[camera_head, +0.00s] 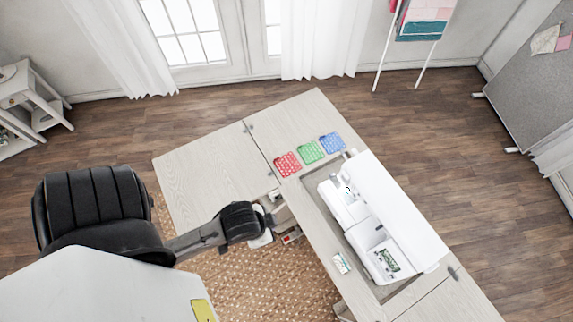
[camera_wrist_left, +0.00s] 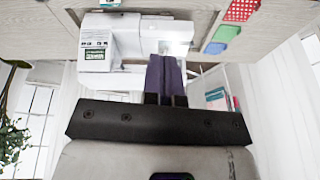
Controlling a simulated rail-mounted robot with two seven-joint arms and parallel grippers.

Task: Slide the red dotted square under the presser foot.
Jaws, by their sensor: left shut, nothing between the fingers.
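The red dotted square (camera_head: 288,165) lies flat on the cabinet top, left of the white sewing machine (camera_head: 404,210). It also shows at the top right of the left wrist view (camera_wrist_left: 240,10). The presser foot area is near the machine's left end in the head view, too small to make out clearly. My left gripper (camera_wrist_left: 166,62) is shut and empty, its dark fingers together in front of the machine in the wrist view. In the head view its fingers cannot be made out clearly beyond my dark wrist. My right gripper is not in view.
A green square (camera_head: 310,152) and a blue square (camera_head: 332,142) lie beside the red one. The pale cabinet top (camera_head: 205,165) has a bare leaf at left. A small card (camera_head: 341,263) lies at the cabinet's near edge.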

